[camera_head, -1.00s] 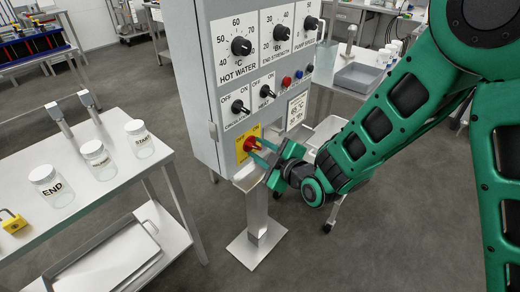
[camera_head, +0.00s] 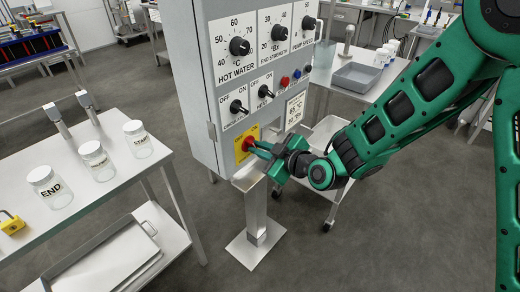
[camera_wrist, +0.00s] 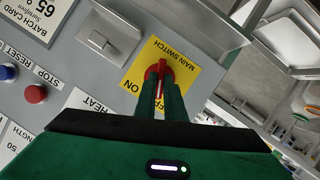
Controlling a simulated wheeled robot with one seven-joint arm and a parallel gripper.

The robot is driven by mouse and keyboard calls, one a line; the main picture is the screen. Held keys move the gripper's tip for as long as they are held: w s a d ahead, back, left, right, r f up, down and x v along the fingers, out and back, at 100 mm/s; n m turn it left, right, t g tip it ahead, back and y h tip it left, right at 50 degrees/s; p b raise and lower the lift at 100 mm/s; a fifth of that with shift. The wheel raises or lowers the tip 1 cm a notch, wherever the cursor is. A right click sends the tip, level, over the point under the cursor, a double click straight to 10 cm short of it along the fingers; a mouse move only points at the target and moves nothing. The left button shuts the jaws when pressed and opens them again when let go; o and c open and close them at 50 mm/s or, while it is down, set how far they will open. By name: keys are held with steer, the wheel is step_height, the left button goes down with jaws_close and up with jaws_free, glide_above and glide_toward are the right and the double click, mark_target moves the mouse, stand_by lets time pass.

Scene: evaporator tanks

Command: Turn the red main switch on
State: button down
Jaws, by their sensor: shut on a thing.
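The red main switch (camera_head: 249,144) sits on a yellow plate (camera_head: 240,152) low on the front of the grey control panel. In the wrist view the red switch (camera_wrist: 158,72) stands on the yellow plate (camera_wrist: 178,58) marked MAIN SWITCH, with ON beside it and another label partly hidden by my fingers. My gripper (camera_head: 262,150) is at the switch; in the wrist view its two green fingers (camera_wrist: 160,98) are close together with the red handle between their tips. The handle's lower part is hidden by the fingers.
The panel (camera_head: 205,85) stands on a post with a floor plate and carries black knobs and small coloured buttons. A table (camera_head: 100,200) with jars, END and START among them, is at the left. A grey tub (camera_head: 357,76) stands behind. Open floor lies at the front right.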

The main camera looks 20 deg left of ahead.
steer(key=m, duration=0.1)
steer(key=m+g, duration=0.1)
steer(key=shift+w+d+m+g, duration=0.2)
steer(key=shift+w+m+g, duration=0.1)
steer(key=m+g+y, duration=0.1)
steer(key=m, duration=0.1)
steer(key=m+g, duration=0.2)
steer(key=shift+w+d+f+m+y, duration=0.1)
steer(key=shift+w+m+y, duration=0.25)
steer(key=shift+m+y, duration=0.05)
steer(key=shift+w+f+m+g+y, duration=0.1)
steer(key=shift+m+g+y, duration=0.45)
steer(key=shift+m, duration=0.55)
steer(key=c, duration=1.8)
jaws_free()
steer(key=shift+c, duration=0.2)
